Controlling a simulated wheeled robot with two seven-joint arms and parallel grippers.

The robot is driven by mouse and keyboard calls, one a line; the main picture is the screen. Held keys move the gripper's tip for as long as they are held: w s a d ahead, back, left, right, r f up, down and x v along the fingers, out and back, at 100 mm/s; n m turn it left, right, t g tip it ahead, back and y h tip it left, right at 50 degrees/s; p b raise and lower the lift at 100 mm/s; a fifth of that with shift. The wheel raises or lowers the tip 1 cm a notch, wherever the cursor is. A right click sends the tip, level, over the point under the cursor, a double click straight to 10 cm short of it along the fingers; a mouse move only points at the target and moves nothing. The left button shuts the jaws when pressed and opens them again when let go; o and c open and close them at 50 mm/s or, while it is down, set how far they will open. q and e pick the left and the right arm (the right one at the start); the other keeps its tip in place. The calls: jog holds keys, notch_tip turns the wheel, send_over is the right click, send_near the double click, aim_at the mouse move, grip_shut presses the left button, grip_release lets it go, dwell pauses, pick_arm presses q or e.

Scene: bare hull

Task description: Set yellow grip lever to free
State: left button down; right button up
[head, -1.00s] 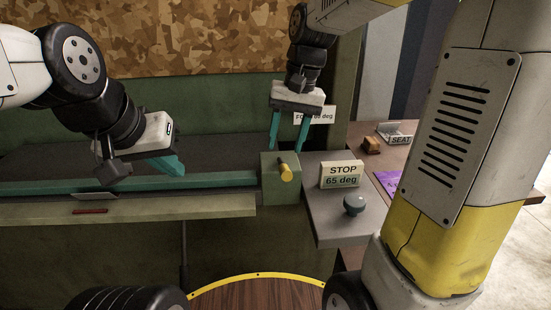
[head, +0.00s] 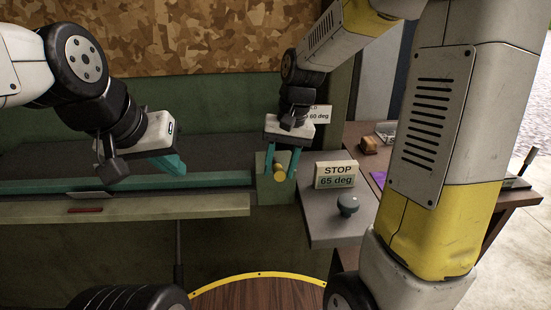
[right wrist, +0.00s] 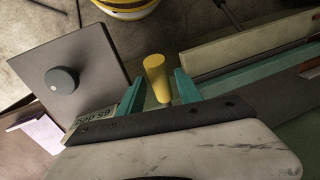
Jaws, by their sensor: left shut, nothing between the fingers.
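The yellow grip lever (head: 279,174) sticks out from a green block (head: 262,190) at the right end of the long bench rail. It also shows in the right wrist view (right wrist: 157,78) between the teal fingers. My right gripper (head: 281,176) is open, with one finger on each side of the lever. Gaps show on both sides in the right wrist view (right wrist: 160,88). My left gripper (head: 171,165) is shut and empty, above the rail at the left.
A sign reading "STOP 65 deg" (head: 336,175) and a dark round knob (head: 347,204) stand on a grey shelf (head: 325,226) right of the block. A "60 deg" sign (head: 320,114) is behind. A brown desk (head: 505,200) is at the right.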

grip_shut()
dwell(1.2)
